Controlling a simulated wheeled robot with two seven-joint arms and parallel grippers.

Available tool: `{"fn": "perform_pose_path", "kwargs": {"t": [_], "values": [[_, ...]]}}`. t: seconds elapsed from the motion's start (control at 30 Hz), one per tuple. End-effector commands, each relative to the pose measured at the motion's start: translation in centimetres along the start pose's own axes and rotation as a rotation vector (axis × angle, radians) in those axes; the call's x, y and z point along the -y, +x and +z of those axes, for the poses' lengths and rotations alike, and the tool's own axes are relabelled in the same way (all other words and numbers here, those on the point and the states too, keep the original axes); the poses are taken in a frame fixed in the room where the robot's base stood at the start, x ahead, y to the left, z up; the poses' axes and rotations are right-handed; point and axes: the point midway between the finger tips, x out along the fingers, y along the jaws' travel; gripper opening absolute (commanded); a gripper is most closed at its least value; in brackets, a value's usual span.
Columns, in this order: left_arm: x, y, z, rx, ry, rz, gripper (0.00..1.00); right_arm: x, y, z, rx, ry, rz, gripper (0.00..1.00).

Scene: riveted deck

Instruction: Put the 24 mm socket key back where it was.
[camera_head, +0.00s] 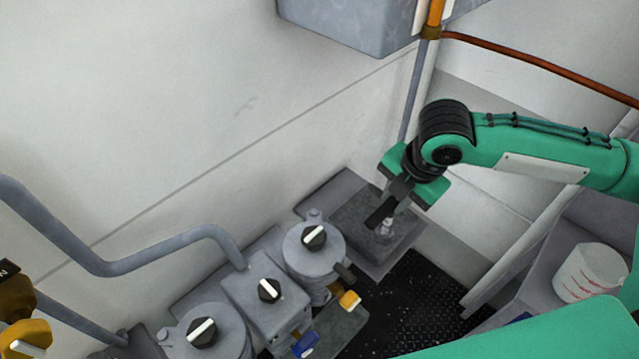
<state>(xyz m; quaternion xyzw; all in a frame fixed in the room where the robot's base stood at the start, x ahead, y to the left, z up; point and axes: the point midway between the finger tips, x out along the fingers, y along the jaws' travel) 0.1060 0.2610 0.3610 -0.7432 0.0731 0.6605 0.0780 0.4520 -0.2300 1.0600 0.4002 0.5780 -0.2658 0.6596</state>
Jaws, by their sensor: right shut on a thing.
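My right gripper (390,207) is at the right of the middle, fingers pointing down over a grey block (367,217) against the wall. It is shut on a small bright metal piece (386,229), which looks like the socket key; its size marking cannot be read. The key's lower end is at the block's top near its right side. I cannot tell whether it touches the block or sits in a hole. The fingers hide the key's upper part. My left gripper is not in view.
Several grey housings with black-and-white knobs (314,236) stand left of the block. A yellow part (350,300) and a blue part (306,344) stick out in front. A white cup (590,273) stands on a shelf at right. A grey box (350,22) hangs above.

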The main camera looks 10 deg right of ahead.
Motion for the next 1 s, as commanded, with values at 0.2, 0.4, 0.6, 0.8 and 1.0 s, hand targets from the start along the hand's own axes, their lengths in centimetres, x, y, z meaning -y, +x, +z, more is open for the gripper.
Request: {"fn": "perform_pose_path", "kwargs": {"t": [0.2, 0.4, 0.6, 0.8, 1.0], "values": [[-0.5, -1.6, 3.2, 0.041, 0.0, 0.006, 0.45, -4.7, 0.7, -0.2, 0.0, -0.003, 0.002, 0.0], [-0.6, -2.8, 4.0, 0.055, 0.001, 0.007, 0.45, -9.4, 1.7, -0.2, -0.001, -0.001, 0.002, 0.0], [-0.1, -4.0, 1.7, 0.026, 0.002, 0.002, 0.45, -14.2, 2.8, -0.2, 0.0, -0.001, 0.002, 0.0], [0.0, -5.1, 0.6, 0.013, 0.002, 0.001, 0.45, -18.4, 3.8, -0.2, 0.0, -0.001, 0.002, 0.0], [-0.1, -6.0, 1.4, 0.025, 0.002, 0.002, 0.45, -17.8, 6.6, -0.1, 0.0, 0.0, -0.001, 0.0]]}}
